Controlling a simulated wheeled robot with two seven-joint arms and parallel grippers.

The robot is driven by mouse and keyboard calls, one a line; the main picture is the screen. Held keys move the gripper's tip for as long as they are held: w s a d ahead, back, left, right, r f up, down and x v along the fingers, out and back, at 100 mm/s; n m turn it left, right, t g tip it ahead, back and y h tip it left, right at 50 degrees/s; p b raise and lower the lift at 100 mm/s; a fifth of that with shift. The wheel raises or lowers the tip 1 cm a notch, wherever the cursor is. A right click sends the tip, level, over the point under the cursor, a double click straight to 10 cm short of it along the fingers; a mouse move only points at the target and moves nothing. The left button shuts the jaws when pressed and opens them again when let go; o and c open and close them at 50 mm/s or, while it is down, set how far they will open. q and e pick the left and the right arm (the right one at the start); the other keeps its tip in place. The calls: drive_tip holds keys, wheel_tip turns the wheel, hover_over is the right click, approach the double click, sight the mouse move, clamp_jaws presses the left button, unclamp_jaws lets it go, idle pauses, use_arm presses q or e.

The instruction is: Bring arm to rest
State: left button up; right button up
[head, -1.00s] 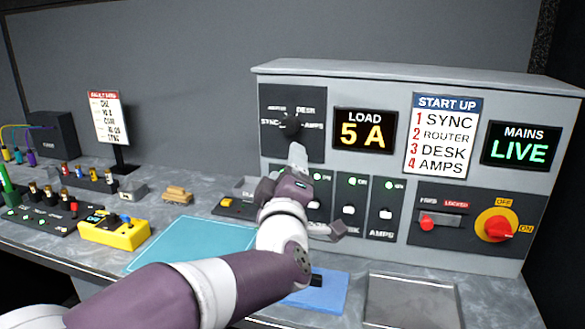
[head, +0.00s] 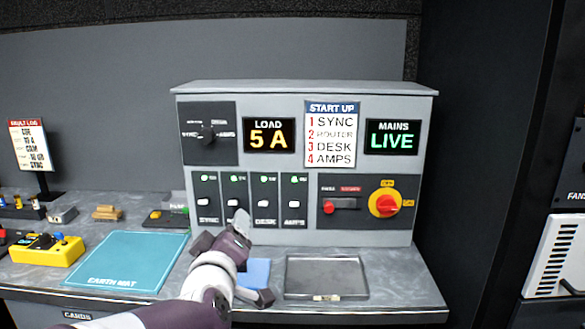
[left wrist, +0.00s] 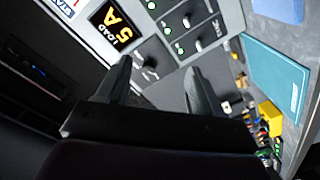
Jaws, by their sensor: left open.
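My left arm comes in from the bottom of the head view. Its gripper (head: 240,226) is in front of the lower part of the grey control panel (head: 300,238), over the front of the bench. It partly covers the ROUTER switch area. In the left wrist view the two fingers (left wrist: 158,76) stand apart with nothing between them. The selector knob (head: 207,133) is above the gripper in the head view, clear of it. Whether the gripper touches the panel cannot be told. My right gripper is not in view.
A blue pad (head: 256,272) lies beside the gripper, partly hidden. A metal tray (head: 327,293) is to its right, a teal earth mat (head: 125,262) to its left. A yellow box (head: 46,251) stands farther left. Green lamps (head: 265,179) are lit above the switches. MAINS reads LIVE.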

use_arm(q)
drive_tip(key=s+d+f+m+g+h, duration=0.1)
drive_tip(key=s+f+m+g, duration=0.3)
drive_tip(key=f, duration=0.4)
drive_tip(key=s+f+m+g+h, duration=0.1)
drive_tip(key=s+f+m+g, duration=0.25)
drive_tip(key=f, duration=0.55)
drive_tip(key=s+a+f+m+g+y, duration=0.1)
drive_tip(key=s+a+f+g, duration=0.3)
drive_tip(key=s, duration=0.4)
drive_tip(key=s+a+f+m+g+y, duration=0.1)
drive_tip(key=s+a+f+m+g, duration=0.1)
drive_tip(key=s+f+g, duration=0.4)
wheel_tip(320, 180, up, 16)
drive_tip(key=s+a+n+t+p, duration=0.1)
drive_tip(key=s+p, duration=0.1)
drive_tip(key=p, duration=1.5)
drive_tip(key=shift+s+a+r, duration=0.15)
drive_tip(key=shift+a+r, duration=0.05)
drive_tip(key=shift+a, duration=0.1)
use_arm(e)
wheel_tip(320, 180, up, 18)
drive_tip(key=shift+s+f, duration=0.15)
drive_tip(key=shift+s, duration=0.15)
use_arm(q)
drive_tip(key=shift+t, duration=0.25)
